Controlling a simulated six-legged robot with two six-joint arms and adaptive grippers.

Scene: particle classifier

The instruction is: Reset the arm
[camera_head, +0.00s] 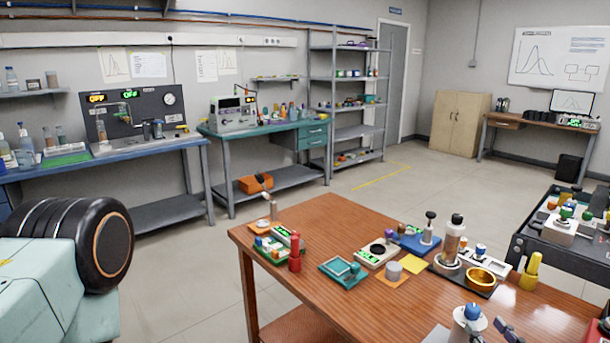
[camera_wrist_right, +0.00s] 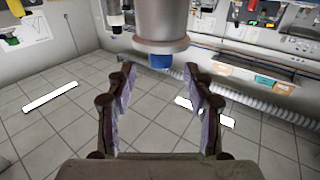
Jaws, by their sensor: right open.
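My right gripper (camera_head: 498,331) shows at the bottom right of the head view, close to the front part of the wooden table, and is partly cut off by the frame edge. In the right wrist view, its two purple-lined fingers (camera_wrist_right: 158,80) stand apart, with tiled floor visible between them. Nothing is held between them. A large grey cylinder with a blue end (camera_wrist_right: 160,58) shows at the top of that view, beyond the fingertips; I cannot tell how far away it is. My left gripper is not in view.
The wooden table (camera_head: 330,222) holds a brown-and-white grinder-like cylinder (camera_head: 452,240), a golden bowl (camera_head: 480,279), a red bottle (camera_head: 294,252) and a yellow bottle (camera_head: 531,272). A black cart (camera_head: 560,243) stands at the right. Floor is open behind the table.

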